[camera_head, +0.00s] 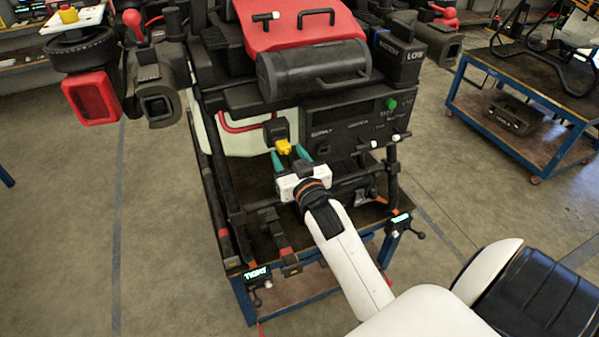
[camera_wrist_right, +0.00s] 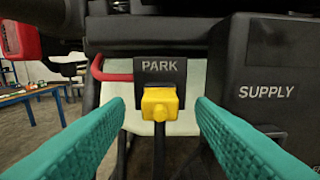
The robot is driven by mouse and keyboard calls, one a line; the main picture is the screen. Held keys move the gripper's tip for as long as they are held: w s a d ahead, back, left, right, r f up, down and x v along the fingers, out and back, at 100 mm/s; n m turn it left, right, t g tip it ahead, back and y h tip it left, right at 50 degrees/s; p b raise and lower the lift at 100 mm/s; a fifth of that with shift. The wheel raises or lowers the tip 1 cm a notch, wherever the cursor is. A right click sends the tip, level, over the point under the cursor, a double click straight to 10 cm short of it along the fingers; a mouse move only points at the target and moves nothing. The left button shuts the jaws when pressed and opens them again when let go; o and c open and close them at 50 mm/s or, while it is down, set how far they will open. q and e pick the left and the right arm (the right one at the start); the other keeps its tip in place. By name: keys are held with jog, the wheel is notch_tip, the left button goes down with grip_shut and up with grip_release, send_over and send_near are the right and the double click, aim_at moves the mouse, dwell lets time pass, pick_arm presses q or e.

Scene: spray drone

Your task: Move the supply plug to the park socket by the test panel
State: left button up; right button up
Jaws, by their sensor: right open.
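The yellow supply plug (camera_head: 284,147) sits at the black park socket (camera_head: 274,129). In the right wrist view the plug (camera_wrist_right: 159,104) is just under the PARK label on the socket block (camera_wrist_right: 160,70), and a dark cable hangs down from it. My right gripper (camera_head: 292,157) is open, with its teal fingers on either side of the plug and a gap on both sides in the wrist view (camera_wrist_right: 160,122). The test panel (camera_head: 340,118) with the SUPPLY label is right of the socket; its dark face also fills the right of the wrist view (camera_wrist_right: 265,65). My left gripper is not in view.
The drone's red cover (camera_head: 305,20) and black tank (camera_head: 315,70) are above the panel. A red hose (camera_head: 238,127) runs left of the socket. Black frame bars and clamps surround my right arm. A blue-framed cart (camera_head: 520,125) stands at right on open floor.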

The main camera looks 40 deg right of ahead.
jog(key=b+v, duration=0.2)
jog(key=v, duration=0.8)
jog(key=shift+d, duration=0.1)
